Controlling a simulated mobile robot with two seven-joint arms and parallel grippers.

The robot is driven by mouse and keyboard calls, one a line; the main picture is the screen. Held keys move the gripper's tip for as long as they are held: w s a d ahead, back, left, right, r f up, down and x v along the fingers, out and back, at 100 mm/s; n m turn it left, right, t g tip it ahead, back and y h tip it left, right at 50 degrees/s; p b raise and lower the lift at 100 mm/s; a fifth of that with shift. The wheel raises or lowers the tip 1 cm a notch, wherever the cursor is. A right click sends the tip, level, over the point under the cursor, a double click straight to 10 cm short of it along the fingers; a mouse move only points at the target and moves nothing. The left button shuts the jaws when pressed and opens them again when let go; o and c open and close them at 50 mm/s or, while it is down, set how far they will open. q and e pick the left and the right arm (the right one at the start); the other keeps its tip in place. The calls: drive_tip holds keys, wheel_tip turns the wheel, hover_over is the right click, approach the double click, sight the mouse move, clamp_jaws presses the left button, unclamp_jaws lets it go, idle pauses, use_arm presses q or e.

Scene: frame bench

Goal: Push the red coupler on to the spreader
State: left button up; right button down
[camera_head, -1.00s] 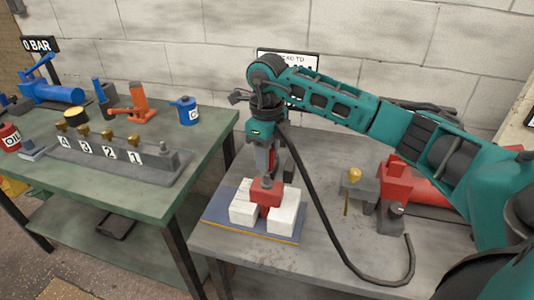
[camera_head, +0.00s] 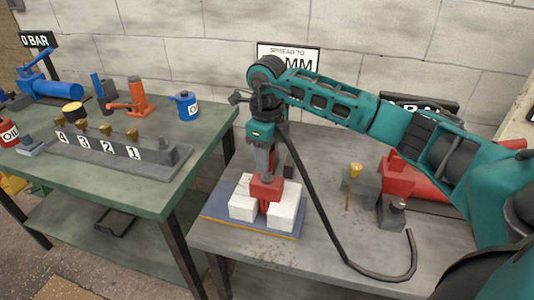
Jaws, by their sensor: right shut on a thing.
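My right gripper (camera_head: 264,172) points straight down over the right bench, its fingers shut just above a red block. This red block, seemingly the spreader (camera_head: 267,188), stands upright between two white blocks (camera_head: 243,207) on a blue mat (camera_head: 220,219). The red coupler is not clearly distinguishable; the fingers cover most of what they hold. A black hose (camera_head: 318,215) comes down from beside the gripper, loops over the bench and curls up on the right. Whether coupler and spreader touch is hidden. My left gripper is not in view.
A red cylinder unit (camera_head: 425,183) and a grey block with a brass fitting (camera_head: 356,178) stand to the right. A sign (camera_head: 297,57) is at the wall behind. The green bench (camera_head: 150,195) on the left carries a numbered manifold (camera_head: 120,152) and blue and orange tools.

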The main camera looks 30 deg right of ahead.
drive_tip(key=shift+f+b, duration=0.65)
drive_tip(key=shift+f, duration=0.35)
drive_tip(key=c, duration=1)
unclamp_jaws()
drive_tip(key=o, duration=0.4)
drive_tip(key=shift+c, duration=0.2)
wheel_tip(320, 180, up, 13)
drive_tip(key=shift+r+p, duration=0.1)
drive_tip(key=shift+p, duration=0.3)
